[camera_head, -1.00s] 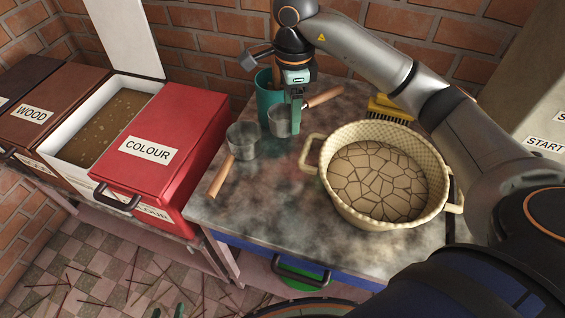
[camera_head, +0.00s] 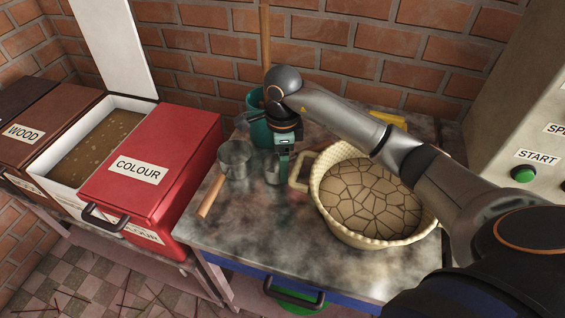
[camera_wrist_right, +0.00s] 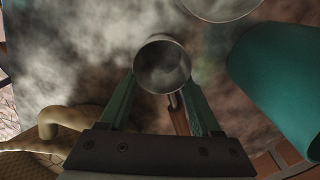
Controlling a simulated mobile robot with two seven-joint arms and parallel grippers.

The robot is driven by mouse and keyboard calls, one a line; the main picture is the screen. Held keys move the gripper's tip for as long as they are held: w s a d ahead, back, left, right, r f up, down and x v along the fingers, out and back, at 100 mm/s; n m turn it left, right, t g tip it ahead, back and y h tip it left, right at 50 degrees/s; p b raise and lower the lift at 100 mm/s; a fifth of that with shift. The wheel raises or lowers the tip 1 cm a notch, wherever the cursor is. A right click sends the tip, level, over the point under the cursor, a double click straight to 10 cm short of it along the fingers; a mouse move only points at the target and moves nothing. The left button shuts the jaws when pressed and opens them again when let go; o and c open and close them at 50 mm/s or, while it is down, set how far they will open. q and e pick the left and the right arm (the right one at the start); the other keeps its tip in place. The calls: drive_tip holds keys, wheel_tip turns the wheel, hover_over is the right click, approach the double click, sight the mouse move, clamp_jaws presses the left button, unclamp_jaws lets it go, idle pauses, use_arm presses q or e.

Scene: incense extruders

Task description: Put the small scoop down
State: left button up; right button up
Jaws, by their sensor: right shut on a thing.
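The small scoop is a grey metal cup (camera_head: 272,173) with a wooden handle, low over the worktop just right of the large scoop. My right gripper (camera_head: 281,160) points down and is shut on it. In the right wrist view the cup (camera_wrist_right: 162,66) sits at the fingertips (camera_wrist_right: 160,98), and part of the brown handle (camera_wrist_right: 179,115) shows between the fingers. In the head view the handle is hidden by my gripper and arm. I cannot tell whether the cup touches the worktop (camera_head: 262,232). My left gripper is not in view.
The large scoop (camera_head: 235,160) lies close left of the small one, handle towards the front. A teal pot (camera_head: 260,132) stands close behind. A cream basin (camera_head: 318,183) of cracked brown material is at right. The red COLOUR box (camera_head: 163,150) is left. The front worktop is clear.

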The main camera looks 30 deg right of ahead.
drive_tip(key=shift+f, duration=0.15)
drive_tip(key=shift+f, duration=0.15)
drive_tip(key=o, duration=1.5)
wheel_tip(320, 180, up, 12)
drive_tip(key=shift+r+p, duration=0.15)
drive_tip(key=shift+p, duration=0.45)
